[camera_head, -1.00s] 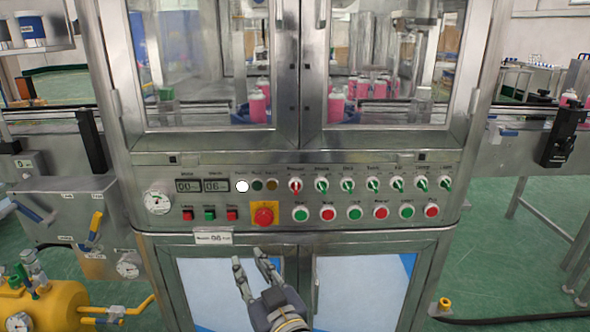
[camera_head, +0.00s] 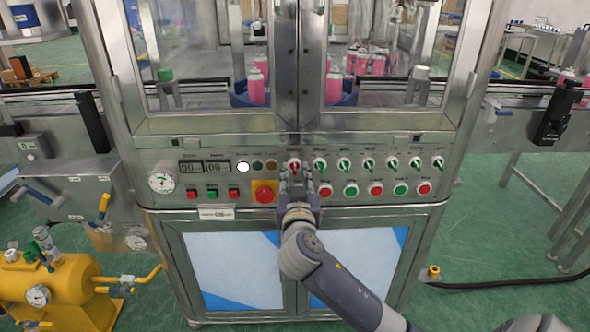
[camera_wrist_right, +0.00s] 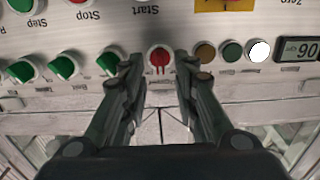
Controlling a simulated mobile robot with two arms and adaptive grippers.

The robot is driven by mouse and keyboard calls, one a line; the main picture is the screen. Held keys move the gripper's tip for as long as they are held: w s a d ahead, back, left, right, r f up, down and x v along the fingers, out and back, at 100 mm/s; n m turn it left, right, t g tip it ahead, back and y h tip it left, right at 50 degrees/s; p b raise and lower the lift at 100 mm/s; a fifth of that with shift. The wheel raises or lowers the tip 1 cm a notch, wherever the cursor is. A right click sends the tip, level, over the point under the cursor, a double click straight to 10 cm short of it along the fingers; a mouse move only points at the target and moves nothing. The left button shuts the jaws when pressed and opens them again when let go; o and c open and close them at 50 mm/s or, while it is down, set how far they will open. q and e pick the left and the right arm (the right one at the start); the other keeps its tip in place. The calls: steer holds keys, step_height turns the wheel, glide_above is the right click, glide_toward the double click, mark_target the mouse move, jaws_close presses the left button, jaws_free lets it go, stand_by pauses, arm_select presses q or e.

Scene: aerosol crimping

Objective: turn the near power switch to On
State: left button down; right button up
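The power switch (camera_head: 294,166) is a round white knob with a red handle, leftmost in the upper row of switches on the machine's control panel. Its handle looks about upright in the head view. It also shows upside down in the right wrist view (camera_wrist_right: 159,59), centred between my fingers. My right gripper (camera_head: 298,180) is in front of the panel, just below the switch in the head view. Its two fingers are apart, one on each side of the switch (camera_wrist_right: 157,72). I cannot tell whether they touch it. My left gripper is not in view.
Several green-handled switches (camera_head: 320,165) continue the row to the right. Indicator lamps (camera_head: 257,165) sit to the left. Red and green buttons (camera_head: 350,190) and a red emergency stop (camera_head: 264,193) on a yellow plate lie below. Glass doors with pink cans (camera_head: 257,88) are above.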

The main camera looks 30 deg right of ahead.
mark_target(295, 169)
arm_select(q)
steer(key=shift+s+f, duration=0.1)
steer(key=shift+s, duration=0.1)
arm_select(e)
steer(key=shift+x, duration=1.4)
steer(key=shift+c, duration=0.6)
jaws_close()
steer(key=shift+s+f+m+b, duration=0.1)
steer(key=shift+f+m+b, duration=0.05)
steer(key=shift+m+b, duration=0.95)
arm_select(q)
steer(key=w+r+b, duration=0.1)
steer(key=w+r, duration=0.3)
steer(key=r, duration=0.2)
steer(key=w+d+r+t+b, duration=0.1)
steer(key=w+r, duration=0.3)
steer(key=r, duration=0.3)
arm_select(e)
steer(key=shift+d+m, duration=0.1)
steer(key=shift+m, duration=1.8)
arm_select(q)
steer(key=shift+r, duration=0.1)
